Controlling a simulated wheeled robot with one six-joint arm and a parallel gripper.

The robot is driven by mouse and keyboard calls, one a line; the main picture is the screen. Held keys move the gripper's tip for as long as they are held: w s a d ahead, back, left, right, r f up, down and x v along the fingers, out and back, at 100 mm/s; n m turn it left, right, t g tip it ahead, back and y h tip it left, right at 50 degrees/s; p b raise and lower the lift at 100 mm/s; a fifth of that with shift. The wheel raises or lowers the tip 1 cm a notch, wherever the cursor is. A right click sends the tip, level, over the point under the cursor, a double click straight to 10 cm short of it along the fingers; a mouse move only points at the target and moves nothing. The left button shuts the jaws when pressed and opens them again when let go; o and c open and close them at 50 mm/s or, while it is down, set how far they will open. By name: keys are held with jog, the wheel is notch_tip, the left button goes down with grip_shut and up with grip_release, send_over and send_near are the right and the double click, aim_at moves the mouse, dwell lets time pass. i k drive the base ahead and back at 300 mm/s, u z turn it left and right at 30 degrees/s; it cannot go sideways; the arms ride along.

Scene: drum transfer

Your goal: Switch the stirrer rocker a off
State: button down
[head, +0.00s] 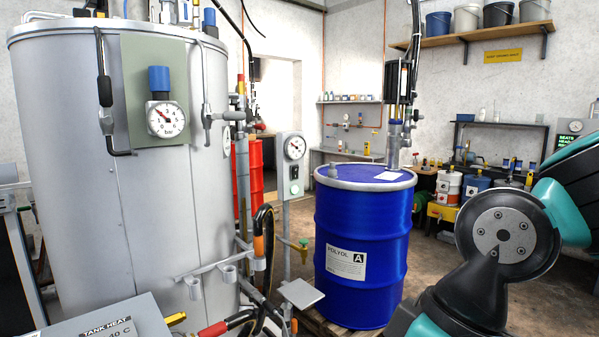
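The stirrer rocker a cannot be made out for certain. A blue drum (362,250) labelled "POLYOL A" stands upright to the right of the post. A vertical stirrer-like unit (396,125) rises from its lid. Teal and black links of my arm fill the lower right; my gripper is not in view.
A large grey tank (150,200) with a pressure gauge (166,119) and pipes fills the left. A "TANK HEAT" box (95,325) is at the lower left. Shelves and benches line the back wall.

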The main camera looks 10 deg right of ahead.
aim_at(295, 170)
jog(key=u, duration=0.25)
jog(key=i, duration=1.2)
